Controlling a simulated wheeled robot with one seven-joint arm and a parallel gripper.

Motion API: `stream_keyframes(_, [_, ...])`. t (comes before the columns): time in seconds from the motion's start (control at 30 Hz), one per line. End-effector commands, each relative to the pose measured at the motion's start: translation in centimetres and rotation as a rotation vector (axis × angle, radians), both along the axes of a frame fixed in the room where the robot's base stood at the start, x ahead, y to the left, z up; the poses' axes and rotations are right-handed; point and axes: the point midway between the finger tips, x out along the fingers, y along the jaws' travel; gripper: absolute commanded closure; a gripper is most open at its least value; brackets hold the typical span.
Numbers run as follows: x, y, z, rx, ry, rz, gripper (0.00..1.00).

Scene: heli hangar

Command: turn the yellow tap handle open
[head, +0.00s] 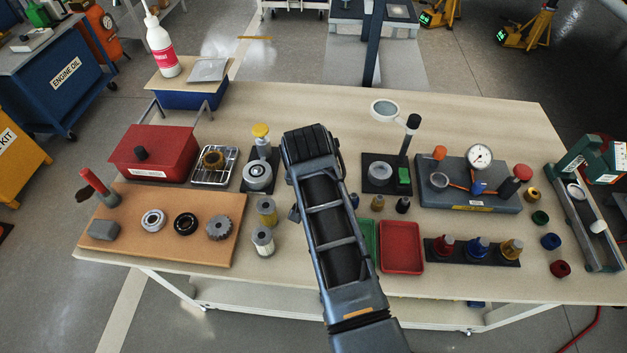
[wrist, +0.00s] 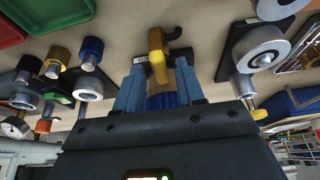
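A blue ribbed part (wrist: 163,100) shows between the fingers below the handle. In the head view my gripper (head: 309,146) is over the middle of the bench, and my arm hides the tap there.
A roller stand with a yellow-topped post (head: 261,132) is close on the left. A magnifier stand (head: 378,190) is close on the right. A red tray (head: 401,246) and a green tray (head: 370,243) lie near the bench's front edge. Bare bench (head: 310,108) lies behind my gripper.

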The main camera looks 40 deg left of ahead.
Motion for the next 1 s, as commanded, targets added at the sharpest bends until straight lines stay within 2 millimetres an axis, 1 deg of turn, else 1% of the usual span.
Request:
stream_keyframes(0.27, [0.0,0.0,0.0,-0.001,0.001,0.001,0.57])
stream_keyframes(0.37, [-0.2,-0.1,0.4,-0.001,0.001,0.001,0.57])
stream_keyframes(0.47, [-0.5,-0.3,1.3,0.000,0.000,0.001,0.57])
stream_keyframes(0.8, [-2.1,-1.2,5.8,0.001,-0.001,0.001,0.57])
stream_keyframes(1.0, [-2.6,-1.5,7.1,-0.001,0.001,0.001,0.57])
